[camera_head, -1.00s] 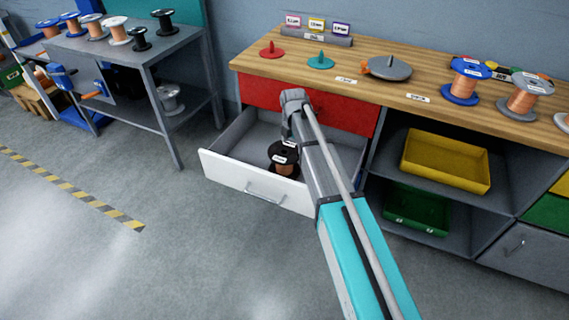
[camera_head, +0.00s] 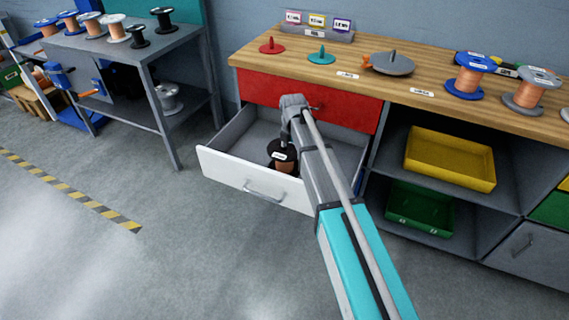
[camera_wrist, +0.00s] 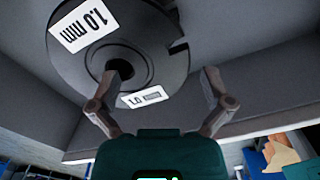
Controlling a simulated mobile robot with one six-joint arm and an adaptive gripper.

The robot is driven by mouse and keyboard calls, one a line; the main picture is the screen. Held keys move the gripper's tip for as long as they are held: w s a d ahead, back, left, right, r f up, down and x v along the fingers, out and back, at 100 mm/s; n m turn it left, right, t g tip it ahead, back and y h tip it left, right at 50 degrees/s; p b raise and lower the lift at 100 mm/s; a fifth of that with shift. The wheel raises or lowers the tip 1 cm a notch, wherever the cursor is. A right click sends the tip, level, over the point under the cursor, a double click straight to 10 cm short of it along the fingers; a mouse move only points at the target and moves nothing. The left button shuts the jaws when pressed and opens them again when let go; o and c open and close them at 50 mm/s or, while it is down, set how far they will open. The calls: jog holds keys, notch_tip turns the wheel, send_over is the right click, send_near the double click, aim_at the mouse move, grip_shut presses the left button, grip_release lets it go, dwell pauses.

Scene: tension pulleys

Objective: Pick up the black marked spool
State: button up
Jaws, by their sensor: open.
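The black marked spool (camera_head: 283,160) with copper wire stands in the open white-fronted drawer (camera_head: 247,181). My gripper (camera_head: 284,145) is at the top of the spool, its fingers small and partly hidden by my arm. In the wrist view the black spool (camera_wrist: 165,58) fills the upper middle, with white labels reading 1.0 mm and a dark centre hole. My gripper (camera_wrist: 162,76) is open there, one finger on each side of the lower label. The left fingertip overlaps the edge of the centre hole. I cannot tell whether either finger touches the spool.
Above the drawer are a red drawer front (camera_head: 345,108) and a wooden worktop (camera_head: 440,98) with blue and grey spools. A yellow bin (camera_head: 450,160) and a green bin (camera_head: 419,208) sit on shelves to the right. Floor in front is clear.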

jog(key=shift+f, duration=0.45)
dwell(0.3)
jog(key=c, duration=1.2)
jog(key=shift+o, duration=0.2)
jog(key=shift+r, duration=0.2)
notch_tip(320, 180, up, 10)
jog(key=p, duration=0.9)
jog(key=shift+f+p, duration=0.15)
jog(key=shift+p, duration=0.15)
